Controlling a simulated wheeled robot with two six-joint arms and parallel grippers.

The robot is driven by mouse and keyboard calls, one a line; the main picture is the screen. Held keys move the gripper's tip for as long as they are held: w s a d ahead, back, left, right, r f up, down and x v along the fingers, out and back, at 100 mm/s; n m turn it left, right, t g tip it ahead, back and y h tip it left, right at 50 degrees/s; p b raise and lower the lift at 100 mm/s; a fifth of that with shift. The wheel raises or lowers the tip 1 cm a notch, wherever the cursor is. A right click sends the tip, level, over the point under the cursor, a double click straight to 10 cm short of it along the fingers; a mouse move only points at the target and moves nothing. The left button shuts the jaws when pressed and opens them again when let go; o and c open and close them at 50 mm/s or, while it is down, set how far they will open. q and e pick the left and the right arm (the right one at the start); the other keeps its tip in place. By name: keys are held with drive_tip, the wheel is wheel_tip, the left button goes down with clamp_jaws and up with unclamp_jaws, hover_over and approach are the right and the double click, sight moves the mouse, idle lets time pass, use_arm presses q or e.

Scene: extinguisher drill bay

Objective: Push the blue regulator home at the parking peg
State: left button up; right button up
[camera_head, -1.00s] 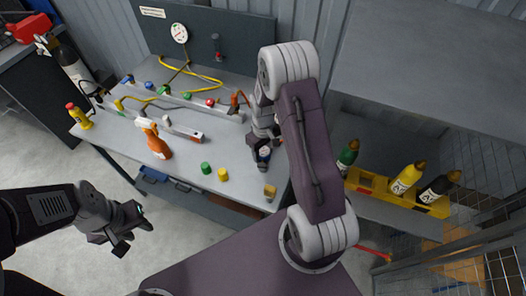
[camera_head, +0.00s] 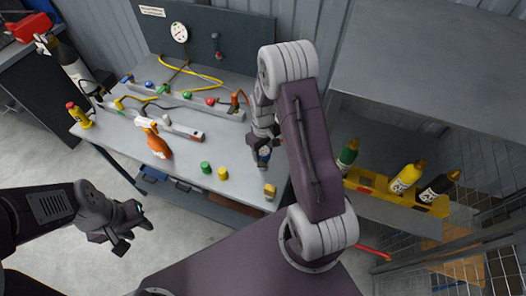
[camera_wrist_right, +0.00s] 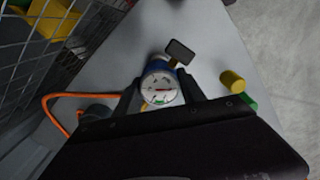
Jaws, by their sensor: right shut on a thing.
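My right gripper (camera_wrist_right: 164,98) is shut on the blue regulator (camera_wrist_right: 160,68), which has a round white gauge facing the wrist camera. In the head view the right gripper (camera_head: 262,158) and the regulator are low over the bench's right part, partly covered by my own arm. A small tan block (camera_head: 269,190) stands near the bench's front right corner. In the wrist view a dark plate on a brown stem (camera_wrist_right: 180,50) shows just beyond the regulator. I cannot tell which thing is the parking peg, or whether the regulator touches it. My left gripper (camera_head: 126,240) is open and empty, off the bench's front.
A green cap (camera_head: 206,168) and a yellow cap (camera_head: 223,173) stand left of the right gripper. An orange spray bottle (camera_head: 157,145) stands further left. A yellow rack (camera_head: 372,190) with several cylinders is at right. An orange hose (camera_wrist_right: 58,96) curves beside the regulator.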

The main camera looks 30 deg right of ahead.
drive_tip(key=shift+f+b, duration=0.55)
drive_tip(key=shift+f, duration=0.2)
idle(0.3)
drive_tip(key=o, duration=1.5)
wheel_tip(320, 180, up, 9)
drive_tip(key=shift+r, duration=0.1)
